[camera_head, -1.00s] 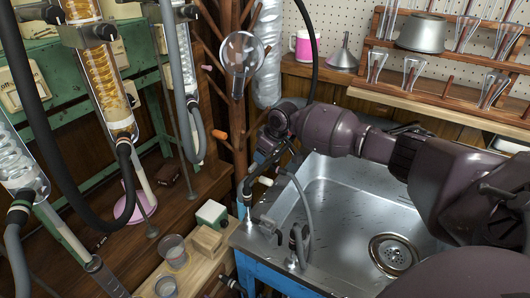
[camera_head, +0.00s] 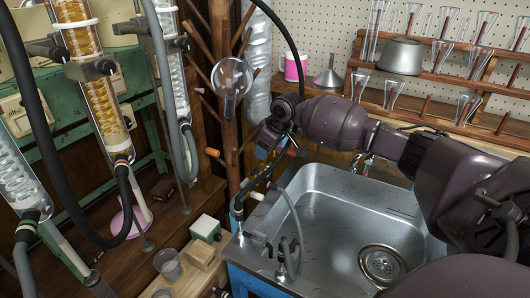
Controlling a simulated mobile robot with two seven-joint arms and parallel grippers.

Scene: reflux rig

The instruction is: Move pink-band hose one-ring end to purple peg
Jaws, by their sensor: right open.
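My right gripper (camera_head: 272,142) is open, reaching in from the right above the sink's far left corner. It is small and dark, so its fingertips are hard to make out. A dark hose (camera_head: 252,187) rises from the sink's left edge to just below the gripper; I cannot tell whether they touch. A small pinkish-purple peg (camera_head: 199,91) sticks out left of the wooden peg stand (camera_head: 228,125); an orange-tipped peg (camera_head: 212,152) is lower down. I cannot make out a pink band or ring marks on any hose. My left gripper is not in view.
Glass condensers (camera_head: 103,105) with hoses stand at the left on a green frame. A round clear flask (camera_head: 231,77) hangs in front of the peg stand. The steel sink (camera_head: 335,215) is empty. A pink mug (camera_head: 293,67), funnel (camera_head: 329,76) and glassware rack are behind.

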